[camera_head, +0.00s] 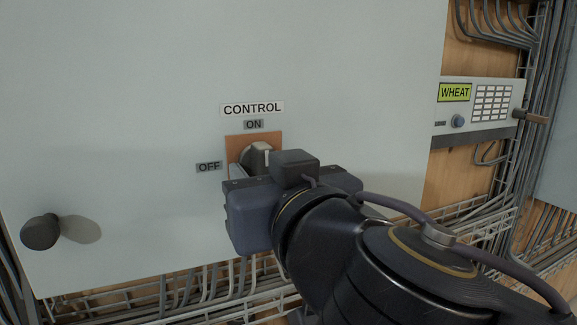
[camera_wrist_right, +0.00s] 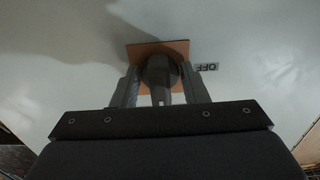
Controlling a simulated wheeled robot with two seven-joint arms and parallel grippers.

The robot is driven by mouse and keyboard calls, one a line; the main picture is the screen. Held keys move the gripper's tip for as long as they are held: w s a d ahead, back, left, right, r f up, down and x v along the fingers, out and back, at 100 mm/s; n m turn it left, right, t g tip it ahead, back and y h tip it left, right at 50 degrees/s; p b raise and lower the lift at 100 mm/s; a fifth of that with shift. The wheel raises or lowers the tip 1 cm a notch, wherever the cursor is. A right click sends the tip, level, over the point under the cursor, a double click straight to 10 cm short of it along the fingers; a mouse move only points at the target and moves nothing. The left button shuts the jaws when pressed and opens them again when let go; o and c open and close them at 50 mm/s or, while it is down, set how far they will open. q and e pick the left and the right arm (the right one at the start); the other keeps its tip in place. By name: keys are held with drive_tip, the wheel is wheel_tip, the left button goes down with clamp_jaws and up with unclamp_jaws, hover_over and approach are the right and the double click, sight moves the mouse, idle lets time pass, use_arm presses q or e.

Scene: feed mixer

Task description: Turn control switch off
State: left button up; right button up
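The control switch (camera_head: 256,153) is a grey rotary knob on an orange-brown square plate (camera_head: 236,142) on a pale panel. An ON label (camera_head: 254,124) is above it and an OFF label (camera_head: 209,167) is to its left. The knob's grip looks upright, in line with ON. My right gripper (camera_head: 247,170) is at the knob and partly covers it. In the right wrist view, the gripper's fingers (camera_wrist_right: 161,82) stand apart on either side of the knob (camera_wrist_right: 163,88), with small gaps visible. My left gripper is out of view.
A black round knob (camera_head: 41,231) sticks out at the panel's lower left. A WHEAT control box (camera_head: 478,104) is mounted to the right of the panel. Cables and wire trays (camera_head: 232,290) run below and right.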

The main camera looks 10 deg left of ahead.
drive_tip(key=shift+c, duration=0.3)
clamp_jaws()
